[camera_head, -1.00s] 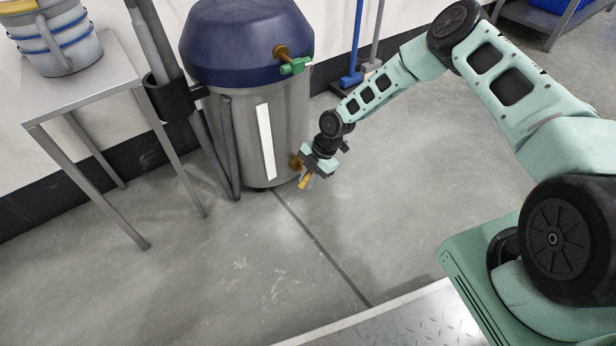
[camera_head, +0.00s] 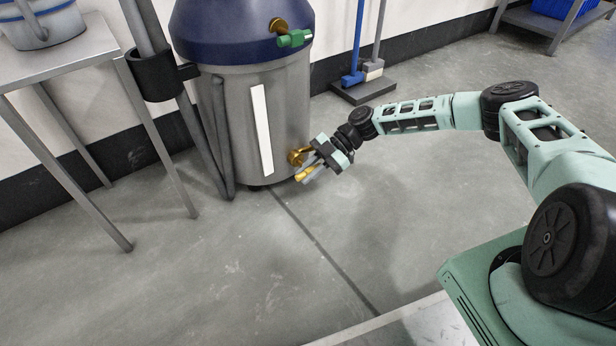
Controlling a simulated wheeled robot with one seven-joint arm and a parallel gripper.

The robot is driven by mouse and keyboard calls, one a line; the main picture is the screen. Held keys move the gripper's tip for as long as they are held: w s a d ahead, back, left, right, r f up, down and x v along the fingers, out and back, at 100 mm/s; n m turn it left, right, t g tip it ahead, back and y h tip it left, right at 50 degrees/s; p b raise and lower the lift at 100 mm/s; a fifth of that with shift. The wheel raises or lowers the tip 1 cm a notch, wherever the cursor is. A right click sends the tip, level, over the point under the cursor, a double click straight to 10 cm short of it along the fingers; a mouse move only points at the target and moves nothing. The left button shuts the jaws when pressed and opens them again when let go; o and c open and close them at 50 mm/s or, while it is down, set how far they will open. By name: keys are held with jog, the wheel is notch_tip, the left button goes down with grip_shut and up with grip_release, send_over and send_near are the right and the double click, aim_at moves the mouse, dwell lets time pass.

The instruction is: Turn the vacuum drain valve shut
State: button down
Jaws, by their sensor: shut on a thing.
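The vacuum (camera_head: 216,120) stands upright on the floor, with a grey drum and a dark blue lid. Low on the drum's right side is the brass drain valve (camera_head: 295,156). Its yellow lever (camera_head: 304,175) shows just below the brass body, its tip pointing down and to the left. My gripper (camera_head: 311,168) is at the valve from the right, its fingers shut on the lever. The fingers hide part of the lever and its joint with the valve. A second brass fitting with a green handle (camera_head: 294,39) sits higher, on the lid.
A steel table (camera_head: 68,62) with a bucket (camera_head: 40,22) stands at the left. A grey hose and pole (camera_head: 160,75) run beside the drum. A blue-handled broom (camera_head: 354,76) leans behind, and a rack (camera_head: 540,30) stands at the far right. The floor in front is clear.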

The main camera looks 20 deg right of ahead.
dwell(0.5)
jog(key=c, duration=1.3)
grip_release()
jog(key=shift+c, duration=0.2)
jog(key=p+v, duration=0.7)
jog(key=v, duration=1)
jog(key=shift+d, duration=0.2)
